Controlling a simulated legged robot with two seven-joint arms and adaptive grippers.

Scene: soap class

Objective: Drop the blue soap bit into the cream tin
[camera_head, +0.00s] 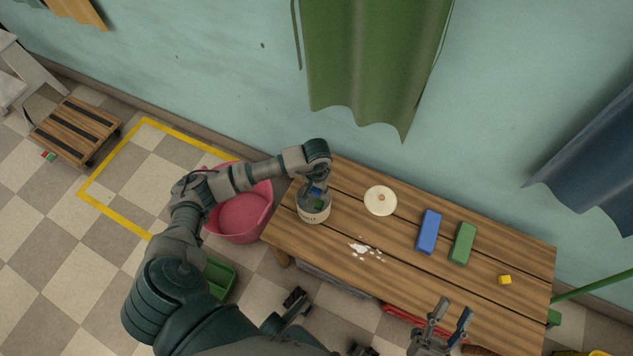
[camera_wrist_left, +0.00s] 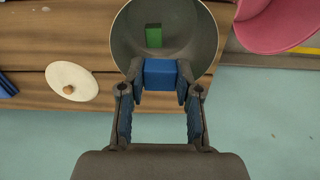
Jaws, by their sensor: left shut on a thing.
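The cream tin (camera_head: 314,214) stands upright with its top open at the left end of the wooden table. In the left wrist view I look into the tin (camera_wrist_left: 205,28), and a green bit (camera_wrist_left: 153,36) lies inside it. My left gripper (camera_head: 316,188) is shut on the blue soap bit (camera_wrist_left: 160,74) and holds it at the tin's mouth. In the left wrist view the fingers (camera_wrist_left: 160,80) grip the bit from both sides, over the near rim. My right gripper (camera_head: 448,318) is open and empty by the table's front edge.
A round cream lid (camera_head: 380,201) lies right of the tin on the table (camera_head: 330,250). White flakes (camera_head: 365,249), a blue block (camera_head: 429,232), a green block (camera_head: 462,243) and a small yellow cube (camera_head: 504,280) lie there too. A pink basin (camera_head: 240,215) stands left of the table.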

